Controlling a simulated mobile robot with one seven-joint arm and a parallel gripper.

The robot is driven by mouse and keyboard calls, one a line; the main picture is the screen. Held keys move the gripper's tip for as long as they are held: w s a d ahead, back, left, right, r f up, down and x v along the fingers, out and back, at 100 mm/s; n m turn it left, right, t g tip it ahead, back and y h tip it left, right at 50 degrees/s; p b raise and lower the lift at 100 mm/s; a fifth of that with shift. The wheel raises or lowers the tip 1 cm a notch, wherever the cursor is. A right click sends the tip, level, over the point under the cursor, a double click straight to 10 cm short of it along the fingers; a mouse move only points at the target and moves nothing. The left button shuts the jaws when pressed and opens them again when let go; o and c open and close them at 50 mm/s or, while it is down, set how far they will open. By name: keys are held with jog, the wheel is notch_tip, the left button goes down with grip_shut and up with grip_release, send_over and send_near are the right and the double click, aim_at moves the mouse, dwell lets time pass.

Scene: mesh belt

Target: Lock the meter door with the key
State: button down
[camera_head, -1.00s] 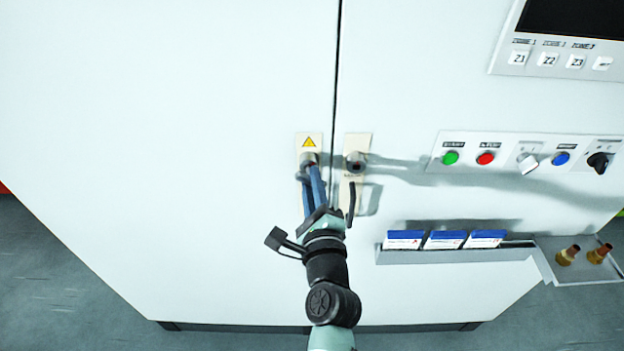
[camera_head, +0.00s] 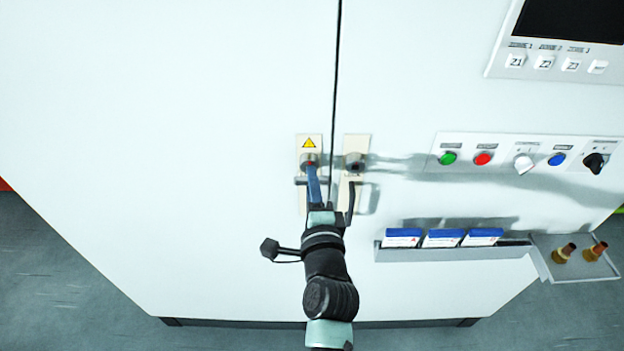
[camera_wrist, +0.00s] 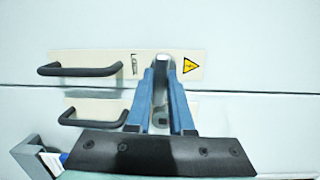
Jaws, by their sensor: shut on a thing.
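The left door (camera_head: 200,120) carries a beige lock plate (camera_head: 302,141) with a yellow warning triangle, a round lock with a red spot, and a dark handle. In the head view, my gripper (camera_head: 312,172) reaches the lock from below, its blue fingers seen nearly edge-on. In the wrist view, the blue fingers (camera_wrist: 162,75) are shut on a grey piece, apparently the key (camera_wrist: 160,66), at the lock beside the warning triangle (camera_wrist: 191,66). The fingers hide most of the key, so I cannot tell how deep it sits.
The right door has a similar plate (camera_head: 357,141) with a lock and handle (camera_head: 351,197), close to my gripper's right. Further right are a button panel (camera_head: 508,157), a screen panel (camera_head: 560,55), a rack with blue-white boxes (camera_head: 440,254) and a tray with two brass-coloured pieces (camera_head: 565,278).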

jog(key=shift+s+a+f+n, duration=0.1)
jog(key=shift+a+f+n, duration=0.05)
jog(key=shift+f+n, duration=0.4)
jog(key=shift+r, duration=0.1)
jog(key=c, duration=0.9)
grip_release()
jog(key=shift+w, duration=0.2)
jog(key=shift+o, duration=0.9)
jog(key=shift+w, duration=0.15)
jog(key=shift+r, duration=0.15)
jog(key=shift+s, duration=0.2)
jog(key=s+d+r+b, duration=0.1)
jog(key=s+b, duration=0.2)
jog(key=s, duration=0.9)
jog(key=shift+s+d+b, duration=0.3)
